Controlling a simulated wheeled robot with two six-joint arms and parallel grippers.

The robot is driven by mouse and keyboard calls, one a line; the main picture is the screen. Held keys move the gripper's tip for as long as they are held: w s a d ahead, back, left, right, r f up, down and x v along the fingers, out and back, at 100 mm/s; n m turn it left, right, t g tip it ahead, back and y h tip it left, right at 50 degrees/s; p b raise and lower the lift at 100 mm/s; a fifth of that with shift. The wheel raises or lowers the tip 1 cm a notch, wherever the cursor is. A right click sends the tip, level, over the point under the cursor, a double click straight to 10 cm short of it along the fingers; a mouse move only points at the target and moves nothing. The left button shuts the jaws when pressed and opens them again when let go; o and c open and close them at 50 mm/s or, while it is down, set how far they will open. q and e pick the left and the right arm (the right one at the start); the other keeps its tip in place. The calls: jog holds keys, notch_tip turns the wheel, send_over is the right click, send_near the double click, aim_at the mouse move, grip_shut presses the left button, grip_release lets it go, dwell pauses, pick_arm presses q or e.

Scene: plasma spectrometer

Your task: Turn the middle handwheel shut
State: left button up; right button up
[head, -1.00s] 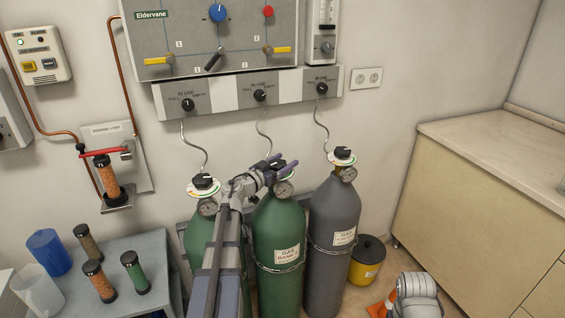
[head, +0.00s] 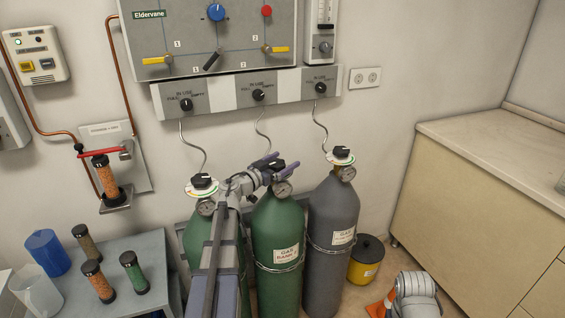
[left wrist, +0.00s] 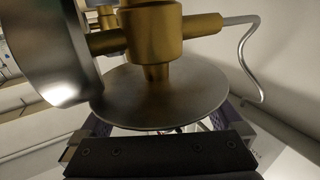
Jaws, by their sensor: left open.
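The middle handwheel (head: 278,165) is a black knob on top of the middle green gas cylinder (head: 278,225). My left gripper (head: 279,164) is open at this knob, with one purple finger on its far left side and one on its right. I cannot tell whether the fingers touch it. In the left wrist view, the brass valve body (left wrist: 156,35), a round gauge (left wrist: 45,50) and a grey disc (left wrist: 160,97) fill the picture. Purple finger parts show beside the disc, and the knob itself cannot be made out there. My right gripper is not in view.
A green cylinder with its own knob (head: 201,181) stands left, partly behind my left arm. A grey cylinder (head: 333,230) with a knob (head: 341,152) stands close on the right. Thin hoses rise to the wall panel (head: 218,92). A yellow bin (head: 365,262) stands further right.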

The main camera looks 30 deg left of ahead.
pick_arm(q)
jog(key=v, duration=0.7)
jog(key=shift+s, duration=0.4)
dwell(0.3)
